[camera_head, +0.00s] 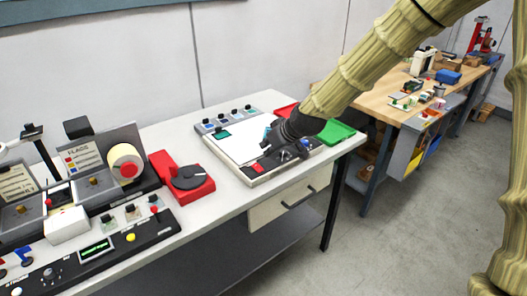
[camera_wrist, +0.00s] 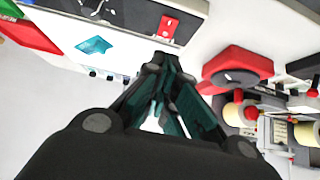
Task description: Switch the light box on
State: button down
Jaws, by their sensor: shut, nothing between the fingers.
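The light box (camera_head: 226,146) is a flat box with a bright white top and a pale frame, lying on the bench. A small red switch-like part (camera_head: 257,168) is on its near rim; it also shows in the wrist view (camera_wrist: 168,28) at the top. I cannot tell which way it is set. My gripper (camera_head: 284,153) is over the right part of the box, to the right of the red part. In the wrist view my gripper (camera_wrist: 168,62) is shut and empty, its fingertips pointing up the picture near the red part. Contact cannot be told.
A red device with a dark disc (camera_head: 187,178) stands left of the box. A teal card (camera_head: 222,134) lies on the white top. A green tray (camera_head: 336,132) is at the right. Label equipment (camera_head: 108,165) fills the left bench. The front bench edge is clear.

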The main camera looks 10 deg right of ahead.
jog(key=shift+s+f+b+v, duration=0.15)
jog(key=shift+b+v, duration=0.05)
jog(key=shift+v, duration=0.85)
jog(key=shift+s+f+b+v, duration=0.15)
jog(key=shift+b+v, duration=0.05)
jog(key=shift+v, duration=0.8)
jog(key=shift+d, duration=0.15)
